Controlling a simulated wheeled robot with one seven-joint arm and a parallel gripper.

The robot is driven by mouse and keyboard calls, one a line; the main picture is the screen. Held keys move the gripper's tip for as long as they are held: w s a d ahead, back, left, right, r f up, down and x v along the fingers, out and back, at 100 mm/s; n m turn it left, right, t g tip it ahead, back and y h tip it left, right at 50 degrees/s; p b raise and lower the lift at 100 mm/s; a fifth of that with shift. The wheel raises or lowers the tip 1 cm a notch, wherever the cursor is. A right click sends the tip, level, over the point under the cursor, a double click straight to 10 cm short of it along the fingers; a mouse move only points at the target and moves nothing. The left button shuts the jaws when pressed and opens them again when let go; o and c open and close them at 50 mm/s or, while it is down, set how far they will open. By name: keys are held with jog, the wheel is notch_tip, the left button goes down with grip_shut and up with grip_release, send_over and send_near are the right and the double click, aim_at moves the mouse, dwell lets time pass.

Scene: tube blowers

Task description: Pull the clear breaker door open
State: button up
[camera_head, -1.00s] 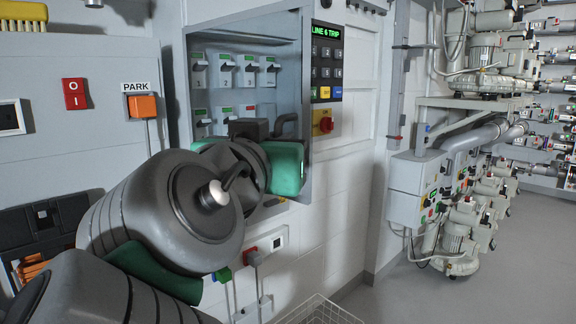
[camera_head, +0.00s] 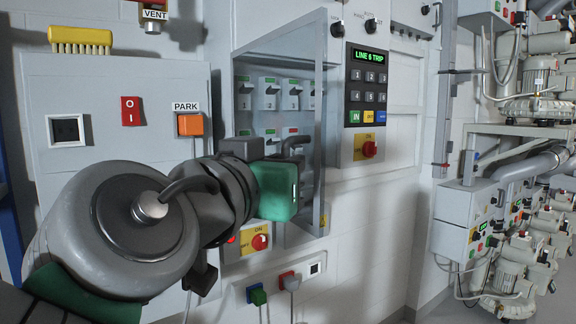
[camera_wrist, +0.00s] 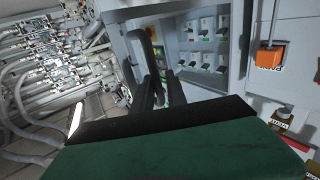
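The clear breaker door (camera_head: 310,90) is a see-through pane in a thin grey frame over the breaker cabinet, in the head view. I cannot tell how far it stands ajar. A dark curved handle (camera_head: 292,142) shows by its lower part, just above my gripper's green body. In the wrist view the handle (camera_wrist: 147,50) arches up right at my gripper (camera_wrist: 158,92). The two dark fingers are close together at the handle's lower end. Whether they close on it is not clear. My wrist and green gripper body hide the lower left of the door in the head view.
White breakers (camera_head: 268,93) show behind the pane. A keypad panel (camera_head: 367,85) reading LINE 6 TRIP is right of the door. An orange PARK switch (camera_head: 190,125) and a red switch (camera_head: 131,111) are left. Plugs (camera_head: 289,281) sit below. Pumps (camera_head: 520,80) stand far right.

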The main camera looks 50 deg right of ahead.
jog(key=o, duration=0.3)
jog(key=shift+o, duration=0.2)
jog(key=v, duration=0.7)
jog(key=shift+a, duration=0.35)
jog(key=shift+s+f, duration=0.15)
